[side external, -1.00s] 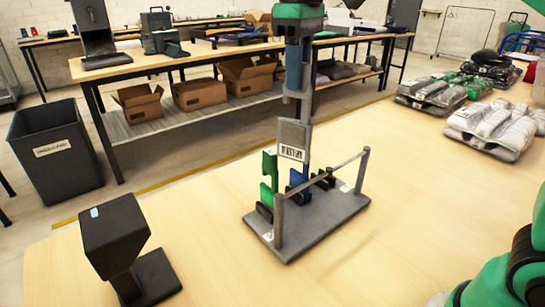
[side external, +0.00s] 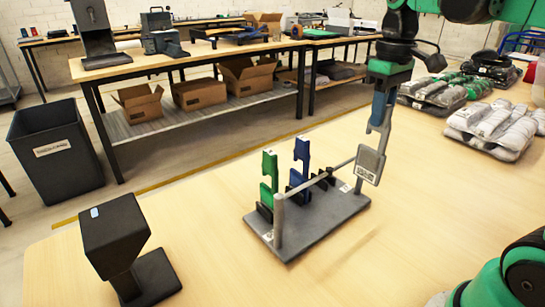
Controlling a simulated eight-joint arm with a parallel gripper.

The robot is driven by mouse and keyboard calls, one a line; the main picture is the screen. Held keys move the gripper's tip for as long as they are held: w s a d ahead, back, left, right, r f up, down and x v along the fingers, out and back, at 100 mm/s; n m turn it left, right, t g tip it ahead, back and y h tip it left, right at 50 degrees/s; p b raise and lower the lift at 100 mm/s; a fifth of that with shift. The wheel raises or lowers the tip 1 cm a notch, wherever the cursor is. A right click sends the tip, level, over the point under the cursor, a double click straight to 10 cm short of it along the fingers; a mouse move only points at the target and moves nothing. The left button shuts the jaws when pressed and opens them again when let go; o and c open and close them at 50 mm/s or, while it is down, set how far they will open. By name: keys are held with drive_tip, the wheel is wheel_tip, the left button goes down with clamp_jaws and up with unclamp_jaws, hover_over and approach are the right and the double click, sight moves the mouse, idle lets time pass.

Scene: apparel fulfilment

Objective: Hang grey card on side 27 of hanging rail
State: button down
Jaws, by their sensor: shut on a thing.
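The grey card (side external: 369,166) hangs below my gripper (side external: 381,112), which is shut on its upper part. A pale label with dark print shows low on the card. The hanging rail (side external: 322,181) is a thin grey bar between two posts on a dark base (side external: 318,228). The card is at the rail's right end and overlaps the right post in the picture; I cannot tell whether they touch. A green card (side external: 269,169) and a blue card (side external: 302,152) stand upright in dark holders behind the bar. Small white labels on the base are too small to read.
A black scanner-like stand (side external: 118,240) is at the table's front left. Packs of folded grey garments (side external: 492,125) lie at the right. A dark bin (side external: 58,150) stands on the floor at left. The table (side external: 420,220) is clear in front and right of the rail.

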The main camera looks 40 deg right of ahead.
sight(377, 131)
wheel_tip(377, 131, down, 6)
drive_tip(key=shift+r, duration=0.1)
drive_tip(key=shift+w+f, duration=0.2)
drive_tip(key=shift+w, duration=2)
drive_tip(key=shift+f, duration=0.55)
drive_tip(key=c, duration=0.7)
unclamp_jaws()
drive_tip(key=shift+o, duration=0.2)
drive_tip(key=shift+r, duration=0.1)
